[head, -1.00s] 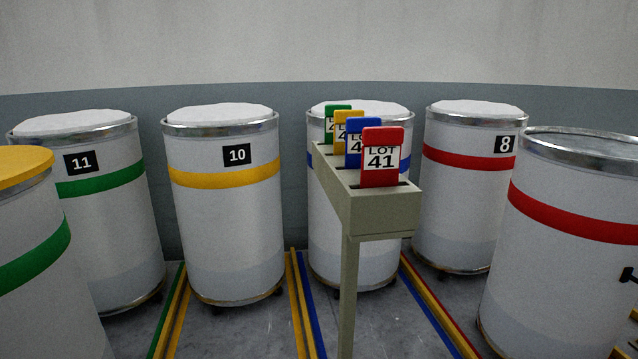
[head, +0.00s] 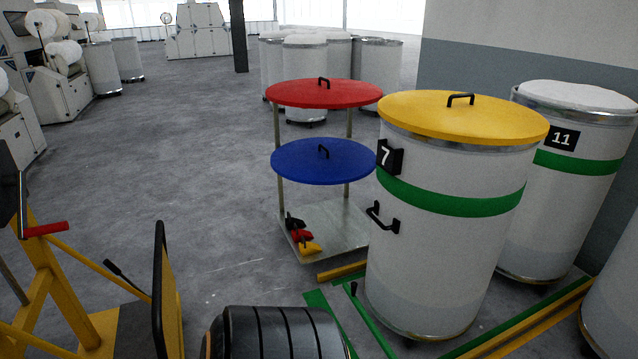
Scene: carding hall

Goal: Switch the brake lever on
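No lever in view is labelled as the brake lever. A lever with a red grip (head: 45,229) sticks out sideways from a yellow frame (head: 58,283) at the left edge of the head view. A short lever with a black grip (head: 124,274) slants up to the left, lower on the same frame. I cannot tell which is the brake lever or how either is set. A green bar with a dark rounded end (head: 352,289) is near the floor beside can 7. Neither of my grippers is in view.
Can 7 (head: 440,240) with a yellow lid stands right of centre, can 11 (head: 575,160) behind it. A stand (head: 340,232) holds red and blue lids. A black hoop (head: 160,290) rises beside the yellow frame. Open grey floor (head: 190,170) lies in the middle left.

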